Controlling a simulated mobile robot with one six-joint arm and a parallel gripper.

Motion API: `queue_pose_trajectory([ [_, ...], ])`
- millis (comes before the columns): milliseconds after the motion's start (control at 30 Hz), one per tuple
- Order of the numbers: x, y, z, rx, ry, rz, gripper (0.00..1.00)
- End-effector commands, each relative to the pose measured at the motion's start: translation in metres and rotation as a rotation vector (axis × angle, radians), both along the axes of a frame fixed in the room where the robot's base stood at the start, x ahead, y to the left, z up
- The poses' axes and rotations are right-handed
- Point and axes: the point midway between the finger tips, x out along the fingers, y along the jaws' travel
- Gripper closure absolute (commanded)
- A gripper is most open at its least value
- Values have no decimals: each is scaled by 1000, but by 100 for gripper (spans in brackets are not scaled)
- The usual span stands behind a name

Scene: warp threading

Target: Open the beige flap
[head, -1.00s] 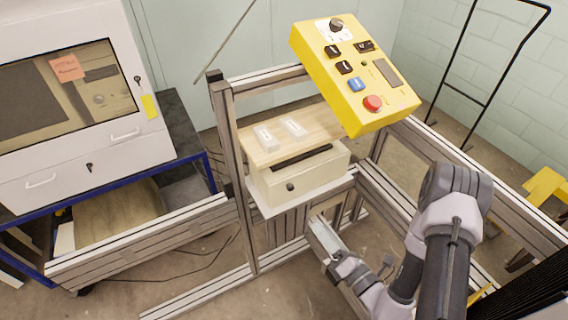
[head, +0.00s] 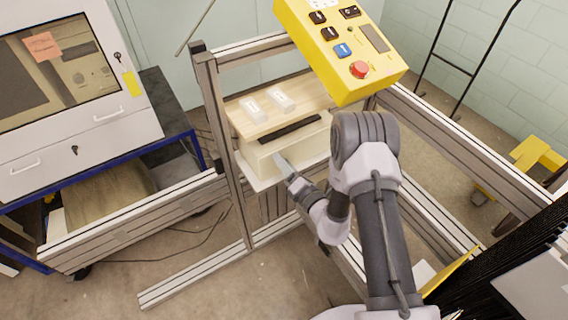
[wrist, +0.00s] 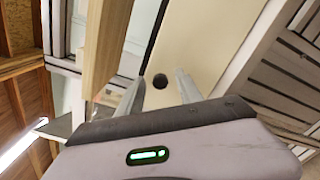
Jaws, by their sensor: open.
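The beige flap (head: 303,149) is the front face of a beige box under a wooden shelf, and it looks closed. It carries a small round black knob or hole (head: 274,149). In the wrist view the beige flap (wrist: 205,40) fills the middle, with the black spot (wrist: 159,81) between my two fingers. My gripper (head: 279,160) is open and empty, at or just in front of the flap; I cannot tell whether it touches. In the wrist view my gripper (wrist: 160,86) has one finger on each side of the black spot.
The wooden shelf (head: 238,119) with two pale blocks lies above the flap. A yellow control box (head: 345,75) with a red button overhangs at the right. Metal frame posts (head: 214,125) stand at the left. A white cabinet (head: 90,135) is farther left.

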Motion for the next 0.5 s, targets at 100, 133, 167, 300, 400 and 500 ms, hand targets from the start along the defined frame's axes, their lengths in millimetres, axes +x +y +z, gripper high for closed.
queue_pose_trajectory([
  [100, 0, 0, 0, 0, 0, 0, 57],
  [133, 0, 0, 0, 0, 0, 0, 57],
  [167, 0, 0, 0, 0, 0, 0, 59],
  [300, 0, 0, 0, -1, -1, 0, 87],
  [400, 0, 0, 0, -1, -1, 0, 100],
  [500, 0, 0, 0, -1, -1, 0, 100],
])
